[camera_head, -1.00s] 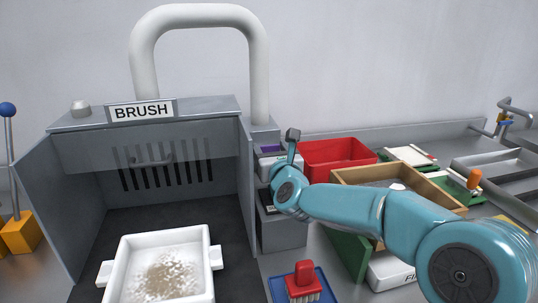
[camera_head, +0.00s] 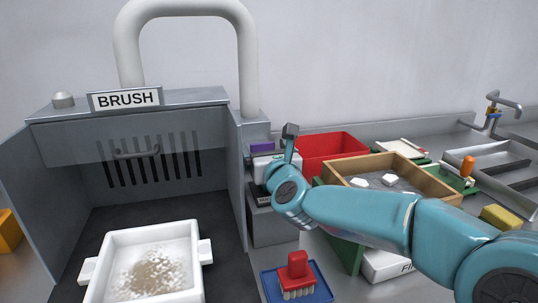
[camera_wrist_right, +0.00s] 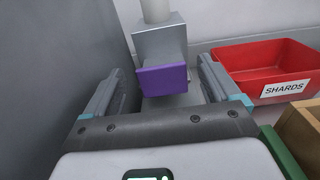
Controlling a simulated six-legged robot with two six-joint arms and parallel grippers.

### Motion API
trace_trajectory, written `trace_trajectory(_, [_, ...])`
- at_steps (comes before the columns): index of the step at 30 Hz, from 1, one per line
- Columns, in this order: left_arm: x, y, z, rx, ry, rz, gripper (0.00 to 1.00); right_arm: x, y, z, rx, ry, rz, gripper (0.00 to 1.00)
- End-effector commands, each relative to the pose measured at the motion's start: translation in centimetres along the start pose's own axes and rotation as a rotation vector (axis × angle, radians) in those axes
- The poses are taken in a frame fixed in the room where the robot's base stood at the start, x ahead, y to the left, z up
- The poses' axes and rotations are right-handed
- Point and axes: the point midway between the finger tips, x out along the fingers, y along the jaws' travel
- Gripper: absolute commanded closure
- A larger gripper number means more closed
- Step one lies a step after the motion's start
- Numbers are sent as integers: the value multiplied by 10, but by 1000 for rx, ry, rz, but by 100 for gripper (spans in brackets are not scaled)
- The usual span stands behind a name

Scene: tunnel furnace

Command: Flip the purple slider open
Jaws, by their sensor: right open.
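The purple slider (camera_head: 262,147) shows as a small purple piece on a grey box beside the brush cabinet in the head view. In the right wrist view the purple slider (camera_wrist_right: 162,80) is a purple block on the front of a grey housing. My right gripper (camera_wrist_right: 158,75) is open, with one finger on each side of the purple slider as seen from the wrist. I cannot tell whether the fingers touch it. In the head view my right gripper (camera_head: 270,160) is partly hidden by its own wrist. My left gripper is not in view.
The grey BRUSH cabinet (camera_head: 140,100) stands close on the left, with a white tray (camera_head: 98,262) of brown debris. A red SHARDS bin (camera_head: 335,150) and a wooden box (camera_head: 425,175) stand to the right.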

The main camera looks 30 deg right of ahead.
Motion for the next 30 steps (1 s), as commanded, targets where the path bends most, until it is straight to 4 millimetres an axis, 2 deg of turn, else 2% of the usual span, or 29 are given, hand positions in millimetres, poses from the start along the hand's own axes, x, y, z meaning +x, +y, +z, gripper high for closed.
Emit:
trace_trajectory(5, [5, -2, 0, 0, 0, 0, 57, -24, 0, 0, 2, -4, 1, 11])
trace_trajectory(12, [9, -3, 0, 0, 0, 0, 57, -89, 0, 1, 2, -4, 2, 11])
trace_trajectory(18, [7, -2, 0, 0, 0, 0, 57, -134, 0, 2, 3, -3, 3, 11])
trace_trajectory(24, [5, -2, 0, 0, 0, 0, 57, -158, 0, 1, 0, -1, 1, 11])
trace_trajectory(30, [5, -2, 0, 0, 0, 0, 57, -162, 0, 0, 0, 0, 0, 11])
